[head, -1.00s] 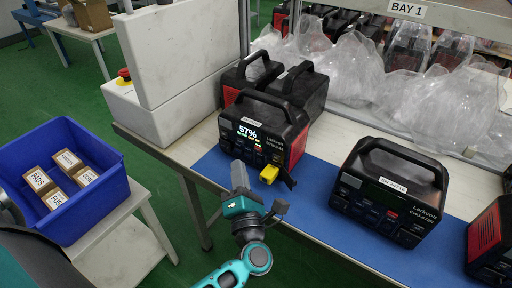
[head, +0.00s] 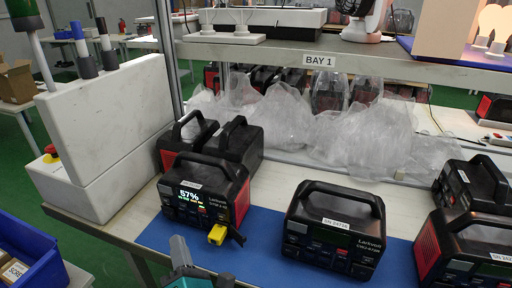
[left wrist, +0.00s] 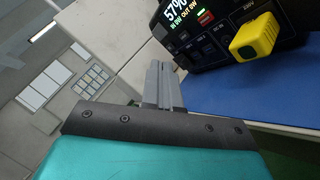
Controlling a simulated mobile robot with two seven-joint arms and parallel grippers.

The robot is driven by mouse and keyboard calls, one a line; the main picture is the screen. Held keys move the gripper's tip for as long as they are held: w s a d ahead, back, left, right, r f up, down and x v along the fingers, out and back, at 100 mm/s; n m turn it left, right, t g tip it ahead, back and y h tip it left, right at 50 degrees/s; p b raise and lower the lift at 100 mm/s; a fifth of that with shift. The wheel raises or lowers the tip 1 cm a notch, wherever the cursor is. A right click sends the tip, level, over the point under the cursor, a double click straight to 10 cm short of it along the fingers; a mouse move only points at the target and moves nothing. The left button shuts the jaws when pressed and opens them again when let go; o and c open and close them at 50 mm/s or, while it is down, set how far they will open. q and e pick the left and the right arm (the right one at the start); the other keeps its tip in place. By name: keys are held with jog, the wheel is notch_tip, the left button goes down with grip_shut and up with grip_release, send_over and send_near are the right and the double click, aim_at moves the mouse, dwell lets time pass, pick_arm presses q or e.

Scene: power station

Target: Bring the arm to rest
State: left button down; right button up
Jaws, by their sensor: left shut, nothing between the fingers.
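My left gripper (head: 181,250) shows at the bottom edge of the head view, its grey fingers pointing up. In the left wrist view its fingers (left wrist: 164,86) are shut together with nothing between them. The power station reading 57% (head: 204,192) stands on the blue mat just beyond the fingertips. Its screen and a yellow plug (head: 217,235) in its front also show in the left wrist view (left wrist: 253,37). The fingers appear apart from it. Most of my left arm is out of the head view. My right gripper is not in view.
Another power station (head: 333,230) stands on the blue mat (head: 268,228), with more at the right. Dark units (head: 236,138) stand behind the 57% one. A white box (head: 110,120) is at left, a blue bin (head: 28,250) at lower left. Plastic bags (head: 365,140) lie under the BAY 1 shelf.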

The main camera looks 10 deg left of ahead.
pick_arm(q)
jog(key=d+f+m+t+h+p, duration=0.1)
jog(key=d+m+h, duration=0.4)
jog(key=m+h, duration=0.45)
jog(key=d+f+m+t+h+p, duration=0.1)
jog(key=d+m+h, duration=0.45)
jog(key=m, duration=0.75)
jog(key=s+a+f+m+g, duration=0.2)
jog(key=s+f+m+g, duration=0.5)
jog(key=m, duration=0.5)
notch_tip(320, 180, down, 2)
jog(key=shift+s+a+f, duration=0.15)
jog(key=shift+s+a, duration=0.1)
jog(key=shift+s, duration=0.3)
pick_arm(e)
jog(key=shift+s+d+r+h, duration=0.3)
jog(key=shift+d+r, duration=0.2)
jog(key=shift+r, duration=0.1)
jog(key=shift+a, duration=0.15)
